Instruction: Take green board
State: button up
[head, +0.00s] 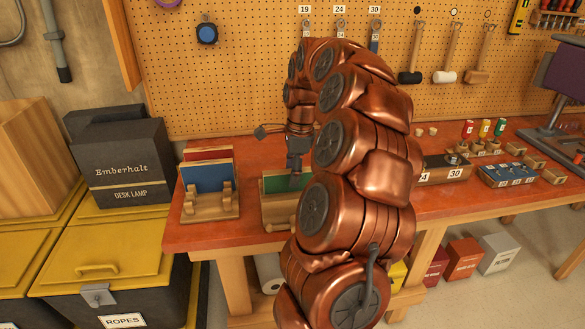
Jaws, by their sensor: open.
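The green board (272,184) stands upright in a wooden holder (270,213) on the red workbench, left of the middle of the head view. Its right part is hidden behind my arm and gripper. My gripper (295,178) is open and points down at the green board's top edge. I cannot tell whether the fingers touch the board or are around it. A blue board (208,176) stands in a similar wooden rack to the left, with a red board (207,154) behind it.
My copper arm covers the middle of the view. A dark Emberhalt desk lamp box (127,165) stands left of the bench (190,236). Hammers (411,77) hang on the pegboard (260,65) behind. Numbered blocks and small coloured bottles (484,129) stand on the right.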

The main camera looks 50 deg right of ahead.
grip_shut()
dwell(0.4)
jog(key=shift+r, duration=0.15)
notch_tip(320, 180, up, 11)
jog(key=p, duration=0.1)
jog(key=shift+p, duration=0.4)
dwell(1.1)
